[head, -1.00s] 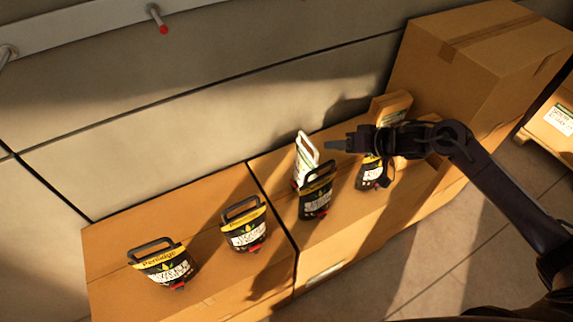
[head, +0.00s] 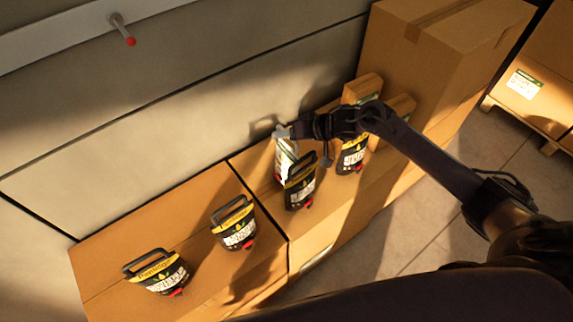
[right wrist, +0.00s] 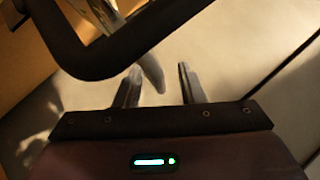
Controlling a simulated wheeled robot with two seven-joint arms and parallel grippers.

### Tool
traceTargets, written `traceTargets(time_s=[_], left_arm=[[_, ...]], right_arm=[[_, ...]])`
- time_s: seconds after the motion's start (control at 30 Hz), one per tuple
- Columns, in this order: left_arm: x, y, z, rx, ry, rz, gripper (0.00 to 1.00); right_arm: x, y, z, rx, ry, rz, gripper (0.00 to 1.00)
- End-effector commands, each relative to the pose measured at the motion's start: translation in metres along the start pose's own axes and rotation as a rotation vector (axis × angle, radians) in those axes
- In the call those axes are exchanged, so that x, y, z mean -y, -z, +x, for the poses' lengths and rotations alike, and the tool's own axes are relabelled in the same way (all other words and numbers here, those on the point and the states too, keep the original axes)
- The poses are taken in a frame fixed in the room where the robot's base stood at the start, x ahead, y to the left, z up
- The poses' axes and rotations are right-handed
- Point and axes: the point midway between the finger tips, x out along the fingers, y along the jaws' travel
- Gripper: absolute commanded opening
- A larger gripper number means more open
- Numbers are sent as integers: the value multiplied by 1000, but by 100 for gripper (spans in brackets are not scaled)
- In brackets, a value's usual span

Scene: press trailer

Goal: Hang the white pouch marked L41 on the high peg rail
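The white pouch (head: 286,165) stands upright on the cardboard boxes by the wall, behind a black pouch (head: 301,187). Its marking is too small to read. My right gripper (head: 281,131) is at the top of the white pouch, by its handle. The peg rail (head: 60,38) runs along the wall at upper left, with one red-tipped peg (head: 123,30) showing. My left gripper is out of view.
Two more black pouches stand to the left (head: 234,224) and far left (head: 157,271); another (head: 352,153) stands right, under my arm. A tall carton (head: 440,60) stands at right. The wall between pouches and rail is clear.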

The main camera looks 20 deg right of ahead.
Motion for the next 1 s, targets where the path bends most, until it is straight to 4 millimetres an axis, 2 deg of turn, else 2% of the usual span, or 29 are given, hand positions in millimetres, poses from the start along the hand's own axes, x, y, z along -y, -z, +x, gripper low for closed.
traceTargets(time_s=[0.1, 0.3, 0.4, 1.0], left_arm=[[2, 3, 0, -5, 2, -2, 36], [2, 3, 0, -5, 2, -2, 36], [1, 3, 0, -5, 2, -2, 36], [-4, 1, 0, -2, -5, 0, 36]], right_arm=[[0, 0, 0, 0, 0, 0, 36], [0, 0, 0, 0, 0, 0, 10], [0, 0, 0, 0, 0, 1, 0], [0, 0, -1, 0, -1, 1, 0]])
